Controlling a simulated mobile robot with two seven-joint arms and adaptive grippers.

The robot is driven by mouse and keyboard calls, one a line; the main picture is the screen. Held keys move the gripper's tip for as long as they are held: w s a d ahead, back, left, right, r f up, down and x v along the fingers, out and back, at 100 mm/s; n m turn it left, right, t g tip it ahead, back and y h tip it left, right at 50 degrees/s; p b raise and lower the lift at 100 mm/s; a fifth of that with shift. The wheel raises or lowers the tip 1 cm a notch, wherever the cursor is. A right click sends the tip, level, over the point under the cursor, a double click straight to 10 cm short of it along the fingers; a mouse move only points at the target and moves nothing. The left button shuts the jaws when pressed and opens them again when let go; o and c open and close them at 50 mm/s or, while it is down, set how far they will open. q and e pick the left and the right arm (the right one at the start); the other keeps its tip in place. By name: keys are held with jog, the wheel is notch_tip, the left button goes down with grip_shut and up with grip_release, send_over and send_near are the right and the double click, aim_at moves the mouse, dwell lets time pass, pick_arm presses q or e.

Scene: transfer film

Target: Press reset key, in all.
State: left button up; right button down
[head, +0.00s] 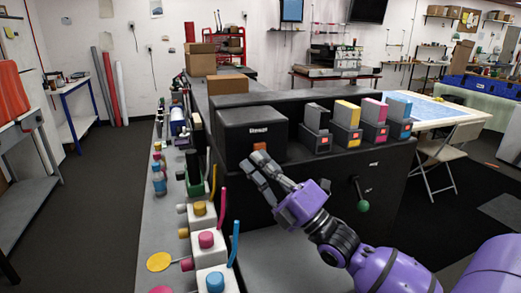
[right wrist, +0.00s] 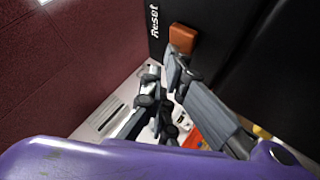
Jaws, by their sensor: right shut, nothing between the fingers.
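The reset key is a small orange-brown block (head: 260,147) on the front of a black box (head: 237,118), below a white label. In the right wrist view the key (right wrist: 183,39) stands beside the white word "Reset" (right wrist: 155,22) on the black face. My right gripper (head: 255,168) is shut and empty, its grey fingertips just below the key in the head view. In the right wrist view its fingertips (right wrist: 168,66) are very close to the key's edge; I cannot tell whether they touch it. My left gripper is not in view.
Cyan, pink, yellow and grey cartridges (head: 346,113) stand in units with small red-orange lights to the right of the box. A green-knobbed lever (head: 363,205) is on the dark machine front. Colored bottles and capped containers (head: 207,240) line the counter at left.

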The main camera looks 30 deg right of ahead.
jog(key=shift+w+d, duration=0.15)
jog(key=shift+w, duration=0.45)
dwell(0.7)
jog(key=shift+s, duration=0.1)
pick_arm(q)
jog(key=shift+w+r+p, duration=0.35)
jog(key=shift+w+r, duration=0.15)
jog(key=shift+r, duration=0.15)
pick_arm(e)
jog(key=shift+s+a, duration=0.2)
jog(key=shift+s, duration=0.6)
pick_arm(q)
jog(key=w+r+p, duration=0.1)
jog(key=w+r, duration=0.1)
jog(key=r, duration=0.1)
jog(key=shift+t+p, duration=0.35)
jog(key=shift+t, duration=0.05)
pick_arm(e)
jog(key=s, duration=0.2)
jog(key=s+a, duration=0.1)
jog(key=s, duration=0.2)
jog(key=shift+a, duration=0.1)
